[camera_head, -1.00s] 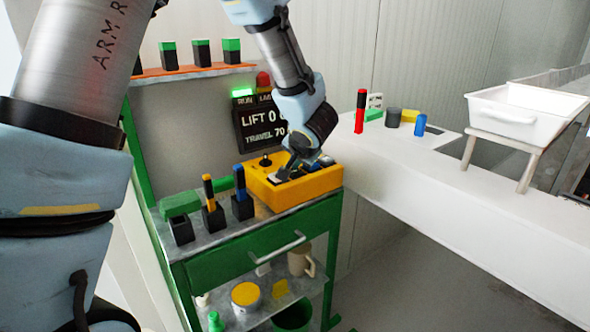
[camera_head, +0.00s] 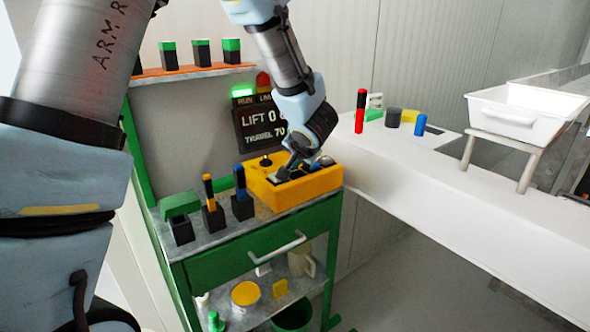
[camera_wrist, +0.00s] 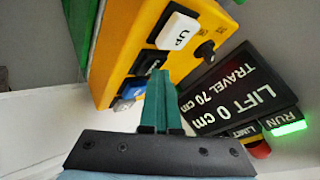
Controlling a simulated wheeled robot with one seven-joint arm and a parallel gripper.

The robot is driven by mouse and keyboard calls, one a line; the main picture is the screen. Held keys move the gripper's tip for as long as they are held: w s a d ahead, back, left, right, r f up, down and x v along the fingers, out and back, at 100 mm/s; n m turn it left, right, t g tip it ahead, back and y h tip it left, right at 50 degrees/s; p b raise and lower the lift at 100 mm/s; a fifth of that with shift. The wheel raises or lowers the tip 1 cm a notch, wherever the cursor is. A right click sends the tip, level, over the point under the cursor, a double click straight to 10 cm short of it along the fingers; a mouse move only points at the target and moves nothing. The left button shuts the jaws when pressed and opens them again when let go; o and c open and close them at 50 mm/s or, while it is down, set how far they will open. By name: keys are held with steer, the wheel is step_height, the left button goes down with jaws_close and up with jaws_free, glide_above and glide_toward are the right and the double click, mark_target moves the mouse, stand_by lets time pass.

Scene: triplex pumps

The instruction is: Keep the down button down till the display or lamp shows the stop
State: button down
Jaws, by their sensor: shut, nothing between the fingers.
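The yellow control box (camera_head: 310,187) sits on the green cart's top. In the wrist view its white UP button (camera_wrist: 178,30) is clear of my fingers. A dark button (camera_wrist: 148,63) beside UP, with partly hidden white lettering, is at my fingertips; I cannot tell whether it is pressed. My gripper (camera_wrist: 157,74) is shut and empty, its green fingers pointing at the box. The display (camera_wrist: 238,92) reads LIFT 0 cm, TRAVEL 70 cm. The green RUN lamp (camera_wrist: 290,128) is lit. The red lamp (camera_wrist: 260,150) by LIMIT looks unlit.
A black joystick (camera_wrist: 205,50) and a blue button (camera_wrist: 132,92) are on the box. Black holders with coloured tools (camera_head: 212,215) stand left of it. A white bench (camera_head: 440,190) with a white tub (camera_head: 520,108) lies to the right.

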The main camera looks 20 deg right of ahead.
mark_target(295, 173)
steer(key=shift+r, duration=0.1)
stand_by(0.7)
steer(key=shift+r+p, duration=0.85)
steer(key=shift+p, duration=0.55)
step_height(295, 173, up, 5)
steer(key=p, duration=0.6)
steer(key=shift+p, duration=0.35)
